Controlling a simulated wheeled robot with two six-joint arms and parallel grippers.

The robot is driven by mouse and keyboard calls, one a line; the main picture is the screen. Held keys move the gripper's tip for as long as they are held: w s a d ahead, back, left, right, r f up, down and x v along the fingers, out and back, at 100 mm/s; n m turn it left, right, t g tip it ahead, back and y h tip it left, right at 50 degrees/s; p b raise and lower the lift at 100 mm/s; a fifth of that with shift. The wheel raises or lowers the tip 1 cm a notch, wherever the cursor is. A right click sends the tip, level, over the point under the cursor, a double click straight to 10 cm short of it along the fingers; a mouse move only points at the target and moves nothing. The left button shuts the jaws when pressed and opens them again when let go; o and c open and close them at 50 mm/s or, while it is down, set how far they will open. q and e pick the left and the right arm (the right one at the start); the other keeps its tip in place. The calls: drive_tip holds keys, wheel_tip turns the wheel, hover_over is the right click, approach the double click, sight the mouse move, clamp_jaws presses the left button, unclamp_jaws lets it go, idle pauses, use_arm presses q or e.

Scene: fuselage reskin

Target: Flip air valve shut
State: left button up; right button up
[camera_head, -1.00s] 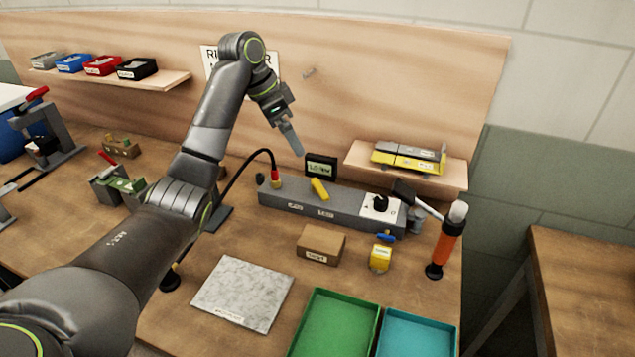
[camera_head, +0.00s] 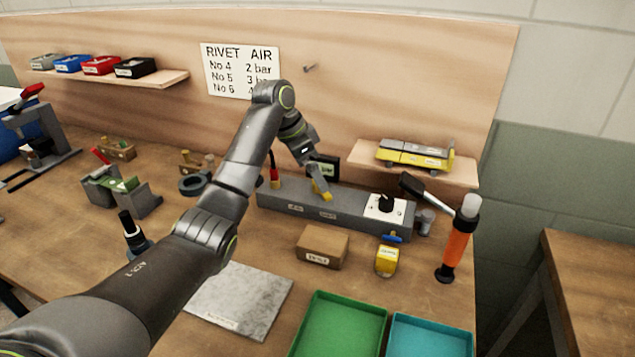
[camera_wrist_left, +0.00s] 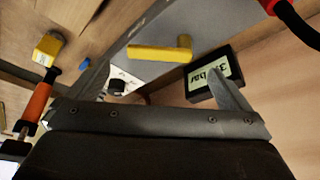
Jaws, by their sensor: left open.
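The air valve is a yellow lever (camera_head: 321,190) on top of a long grey manifold bar (camera_head: 290,202). In the left wrist view the yellow lever (camera_wrist_left: 160,53) lies ahead of my left gripper (camera_wrist_left: 165,85), between its two spread fingers, with a bent end at its right. My left gripper (camera_head: 324,185) is open and sits right at the lever in the head view. I cannot tell whether it touches the lever. A small dark display reading in bar (camera_wrist_left: 215,75) stands behind the bar. My right gripper is not in view.
A black knob on a white plate (camera_head: 384,207) is at the bar's right end. A red-ended hose fitting (camera_head: 274,174) is at its left.

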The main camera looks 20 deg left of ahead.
use_arm(q)
drive_tip(key=shift+x, duration=2.2)
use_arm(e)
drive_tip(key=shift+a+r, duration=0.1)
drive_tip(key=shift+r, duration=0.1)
use_arm(q)
drive_tip(key=shift+c, duration=0.3)
